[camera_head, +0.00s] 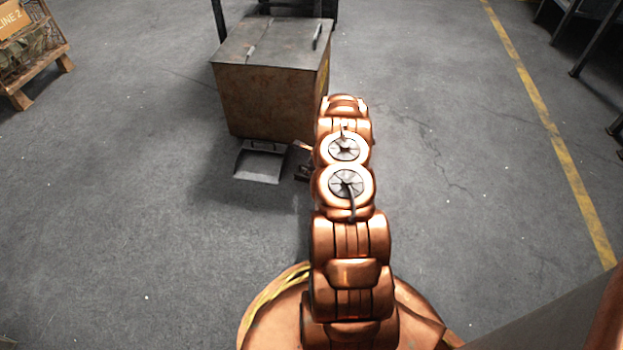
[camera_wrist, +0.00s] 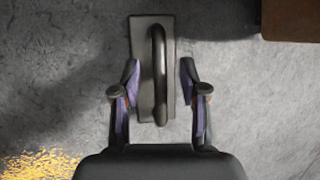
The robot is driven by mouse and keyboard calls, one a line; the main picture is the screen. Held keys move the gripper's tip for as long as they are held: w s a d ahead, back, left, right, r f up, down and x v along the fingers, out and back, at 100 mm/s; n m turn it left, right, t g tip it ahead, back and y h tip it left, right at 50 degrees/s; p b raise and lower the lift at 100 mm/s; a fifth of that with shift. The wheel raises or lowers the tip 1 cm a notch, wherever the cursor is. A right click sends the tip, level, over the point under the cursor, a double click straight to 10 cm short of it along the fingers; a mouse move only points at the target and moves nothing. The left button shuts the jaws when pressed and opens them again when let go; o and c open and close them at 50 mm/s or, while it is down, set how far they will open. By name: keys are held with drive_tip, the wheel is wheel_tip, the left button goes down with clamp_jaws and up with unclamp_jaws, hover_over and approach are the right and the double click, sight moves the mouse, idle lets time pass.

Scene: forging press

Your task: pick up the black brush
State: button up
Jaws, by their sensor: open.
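The black brush (camera_wrist: 141,55) lies on the concrete floor in the wrist view, a dark rectangular block with a long raised handle (camera_wrist: 159,60) along it. My gripper (camera_wrist: 160,77) is open, with one finger on each side of the brush handle. A gap shows between the handle and each finger, and nothing is held. In the head view my arm hides most of the gripper area. A small dark shape (camera_head: 302,172) shows just left of the arm; I cannot tell whether it is the brush or part of my gripper.
A grey dustpan (camera_head: 261,164) lies on the floor left of my arm, in front of a rusty metal bin (camera_head: 268,100). A wooden crate (camera_head: 30,50) stands at the far left. Open floor lies on both sides, with a yellow line (camera_head: 553,134) at the right.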

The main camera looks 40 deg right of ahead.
drive_tip(key=shift+w+f, duration=0.25)
drive_tip(key=shift+f, duration=0.15)
drive_tip(key=shift+c, duration=0.2)
clamp_jaws()
